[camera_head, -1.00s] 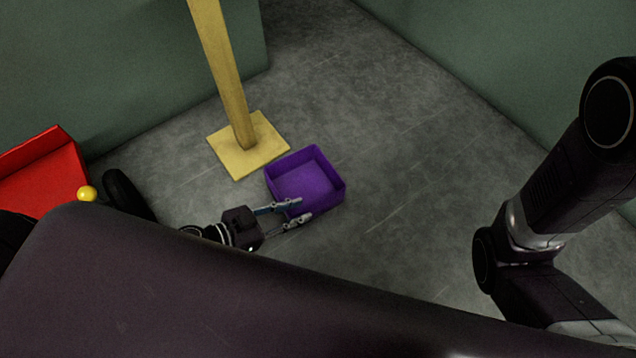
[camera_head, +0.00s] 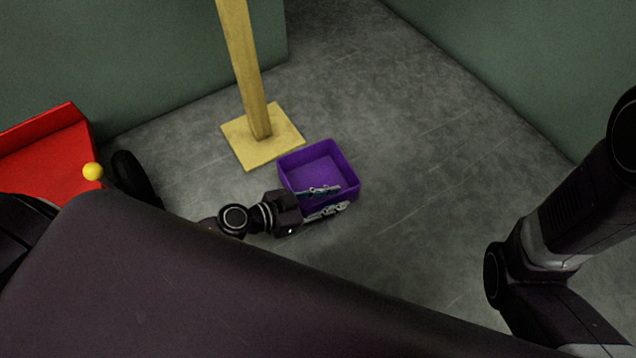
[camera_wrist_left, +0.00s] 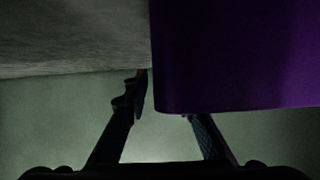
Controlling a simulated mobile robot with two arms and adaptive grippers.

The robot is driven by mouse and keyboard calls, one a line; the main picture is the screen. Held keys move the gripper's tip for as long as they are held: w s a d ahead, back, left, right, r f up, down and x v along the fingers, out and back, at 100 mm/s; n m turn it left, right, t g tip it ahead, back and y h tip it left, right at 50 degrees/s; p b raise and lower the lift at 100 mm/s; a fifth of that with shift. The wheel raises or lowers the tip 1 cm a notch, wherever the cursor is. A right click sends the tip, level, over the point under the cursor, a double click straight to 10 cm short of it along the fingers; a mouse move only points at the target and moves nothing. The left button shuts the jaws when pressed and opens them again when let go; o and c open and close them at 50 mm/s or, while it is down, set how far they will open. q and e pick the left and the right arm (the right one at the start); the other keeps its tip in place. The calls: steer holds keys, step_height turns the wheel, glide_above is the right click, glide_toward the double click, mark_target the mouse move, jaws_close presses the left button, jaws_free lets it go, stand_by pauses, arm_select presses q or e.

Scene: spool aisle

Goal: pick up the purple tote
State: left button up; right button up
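The purple tote (camera_head: 338,159) is an open square box standing upright on the floor in the head view. My left gripper (camera_head: 342,198) is open at its near side. One finger reaches over the inside of the tote, and the other lies along the outside of the near wall. In the left wrist view, a dark purple wall of the tote (camera_wrist_left: 235,55) fills the upper right. One finger is left of this wall and the other is partly hidden behind it. Contact cannot be told. My right arm shows at the right, but its gripper is out of view.
A yellow post (camera_head: 243,60) on a square yellow base (camera_head: 243,147) stands just behind the tote. Green walls bound the area. Grey floor (camera_head: 430,170) is clear right of the tote.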

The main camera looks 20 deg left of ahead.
arm_select(q)
jaws_close()
steer(key=shift+r, duration=0.2)
stand_by(0.4)
